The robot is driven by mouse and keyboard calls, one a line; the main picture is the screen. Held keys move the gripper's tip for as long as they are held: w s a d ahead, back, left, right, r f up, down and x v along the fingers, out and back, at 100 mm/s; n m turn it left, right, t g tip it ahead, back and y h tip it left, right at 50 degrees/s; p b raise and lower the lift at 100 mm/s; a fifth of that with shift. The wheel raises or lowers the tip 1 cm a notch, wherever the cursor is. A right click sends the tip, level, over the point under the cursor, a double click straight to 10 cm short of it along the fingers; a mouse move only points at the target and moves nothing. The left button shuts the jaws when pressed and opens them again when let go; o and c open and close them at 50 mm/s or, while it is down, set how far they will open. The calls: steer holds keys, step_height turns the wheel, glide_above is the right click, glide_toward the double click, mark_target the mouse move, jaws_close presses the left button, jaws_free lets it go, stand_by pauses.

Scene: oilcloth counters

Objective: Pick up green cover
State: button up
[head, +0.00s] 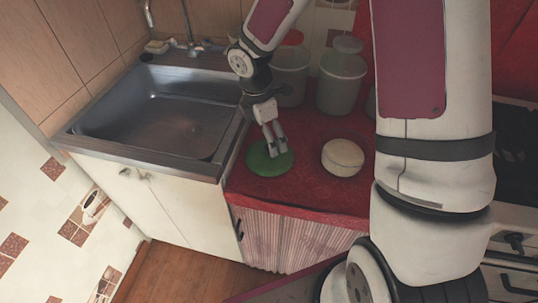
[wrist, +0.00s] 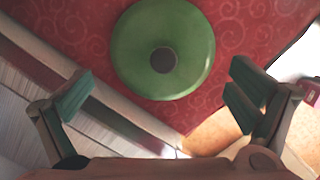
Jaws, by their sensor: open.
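The green cover (head: 262,161) is a round green disc lying flat on the red counter, right of the sink. In the wrist view the green cover (wrist: 150,68) shows a dark round knob at its middle. My gripper (head: 275,148) is just above the cover in the head view and hides part of it. In the wrist view my gripper (wrist: 158,98) has its fingers wide apart, one on each side and below the cover in the picture. Nothing is between the fingers. I cannot tell whether a fingertip touches the cover.
A round cream container (head: 343,157) stands right of the cover. The metal sink (head: 160,115) is to the left. The red counter (head: 300,183) ends at the front edge.

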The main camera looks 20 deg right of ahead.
mark_target(258, 159)
steer(key=shift+s+d+f+b, duration=0.1)
steer(key=shift+d+f+b, duration=0.1)
steer(key=shift+f, duration=1.15)
steer(key=shift+s+d+f+b, duration=0.1)
steer(key=shift+f+b, duration=0.05)
steer(key=shift+f, duration=1.15)
steer(key=c, duration=2)
steer(key=shift+c, duration=1.3)
steer(key=shift+s, duration=0.1)
steer(key=shift+c, duration=0.2)
steer(key=shift+f, duration=0.1)
